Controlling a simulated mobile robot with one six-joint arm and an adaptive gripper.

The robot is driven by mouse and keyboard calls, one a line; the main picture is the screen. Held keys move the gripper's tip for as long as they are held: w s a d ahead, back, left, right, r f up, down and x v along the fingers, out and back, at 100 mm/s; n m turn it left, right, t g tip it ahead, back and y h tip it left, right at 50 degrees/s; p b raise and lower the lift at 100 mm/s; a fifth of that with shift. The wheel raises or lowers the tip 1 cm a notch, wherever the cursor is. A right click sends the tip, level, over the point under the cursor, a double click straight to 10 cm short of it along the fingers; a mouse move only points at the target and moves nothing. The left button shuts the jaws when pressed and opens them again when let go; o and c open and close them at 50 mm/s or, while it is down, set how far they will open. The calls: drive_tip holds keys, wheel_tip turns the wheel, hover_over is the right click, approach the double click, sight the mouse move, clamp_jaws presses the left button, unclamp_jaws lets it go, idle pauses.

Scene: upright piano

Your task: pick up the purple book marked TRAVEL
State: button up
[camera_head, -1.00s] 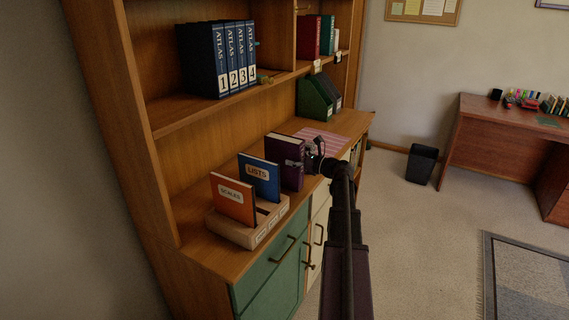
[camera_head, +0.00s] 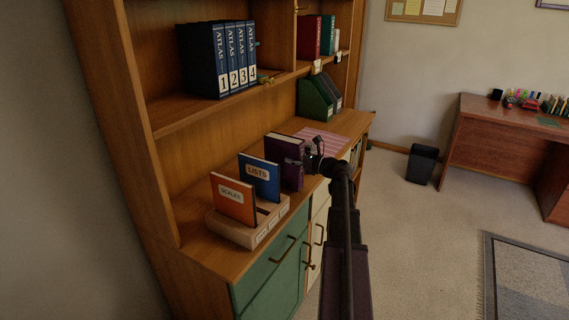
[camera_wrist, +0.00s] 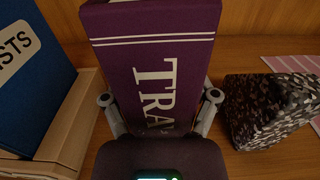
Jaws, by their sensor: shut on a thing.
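The purple book (camera_head: 283,150) stands upright on the cabinet counter, just right of the blue LISTS book. In the wrist view the book (camera_wrist: 160,70) shows its spine with two white lines and the letters "TRA"; the rest of the word is hidden by my gripper. My gripper (camera_wrist: 160,108) has one finger on each side of the spine and is shut on the book. In the head view my gripper (camera_head: 304,162) reaches the book from the right. The book's base is hidden in the wrist view.
The orange SCALES book (camera_head: 233,201) and blue LISTS book (camera_head: 259,178) stand in a wooden holder (camera_head: 232,229) at left. A dark speckled block (camera_wrist: 268,108) sits close right of my gripper. A striped pink mat (camera_head: 322,138) and green file holder (camera_head: 316,99) lie beyond.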

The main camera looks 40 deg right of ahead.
sight(293, 147)
drive_tip(key=shift+r, duration=0.1)
idle(0.3)
wheel_tip(293, 147, up, 4)
drive_tip(key=p, duration=0.4)
drive_tip(key=shift+c, duration=0.3)
drive_tip(key=s+d+p, duration=0.1)
drive_tip(key=s, duration=1.5)
drive_tip(key=shift+d+r, duration=0.25)
drive_tip(key=shift+r, duration=0.25)
